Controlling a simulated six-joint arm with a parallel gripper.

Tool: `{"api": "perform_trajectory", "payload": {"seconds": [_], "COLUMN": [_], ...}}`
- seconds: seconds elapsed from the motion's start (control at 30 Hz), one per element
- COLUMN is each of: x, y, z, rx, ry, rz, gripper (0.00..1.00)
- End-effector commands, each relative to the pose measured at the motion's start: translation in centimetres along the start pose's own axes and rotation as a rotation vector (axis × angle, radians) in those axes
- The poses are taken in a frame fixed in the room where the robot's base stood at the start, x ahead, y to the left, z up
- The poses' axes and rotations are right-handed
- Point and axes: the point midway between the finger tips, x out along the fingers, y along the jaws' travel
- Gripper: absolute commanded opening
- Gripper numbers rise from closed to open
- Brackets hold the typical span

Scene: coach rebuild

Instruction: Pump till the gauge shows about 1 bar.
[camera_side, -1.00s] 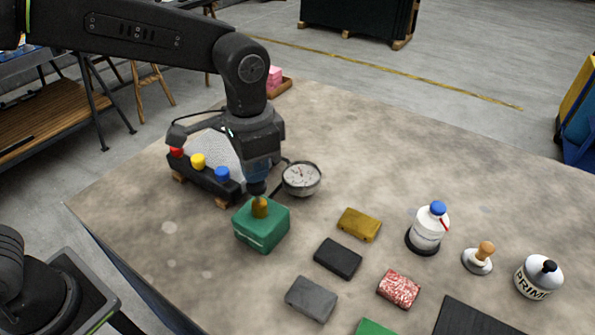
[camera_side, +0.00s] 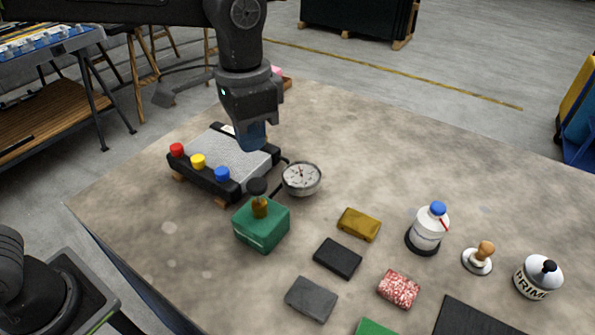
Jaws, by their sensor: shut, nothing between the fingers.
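The pump is a green box (camera_side: 261,228) on the table with a brass stem and a black knob (camera_side: 257,187) on top. The knob stands up clear of the box, with part of the stem showing. The round white-faced gauge (camera_side: 301,178) lies just behind and to the right of the box. Its needle is too small to read. My gripper (camera_side: 252,142) is shut and empty, pointing down, above the knob and apart from it.
A grey panel (camera_side: 222,150) with red, yellow and blue knobs is left of the gauge. Several blocks, including a yellow one (camera_side: 359,224), lie to the right front. A white bottle (camera_side: 429,227), a wooden-handled stamp (camera_side: 479,257) and a PRIME pot (camera_side: 538,277) stand farther right.

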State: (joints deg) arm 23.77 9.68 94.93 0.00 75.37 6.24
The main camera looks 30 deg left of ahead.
Motion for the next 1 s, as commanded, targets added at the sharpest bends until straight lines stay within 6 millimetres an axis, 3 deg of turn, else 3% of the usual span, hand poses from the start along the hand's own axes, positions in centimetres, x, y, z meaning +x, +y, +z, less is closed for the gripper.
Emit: {"api": "perform_trajectory", "payload": {"seconds": [0.63, 0.83, 1.0], "x": [0.0, -1.6, -0.7], "y": [0.0, 0.0, 0.0], "z": [0.0, 0.0, 0.0], "rx": [0.0, 0.0, 0.0], "ry": [0.0, 0.001, -0.002], "rz": [0.0, 0.0, 0.0], "gripper": [0.0, 0.0, 0.0]}}
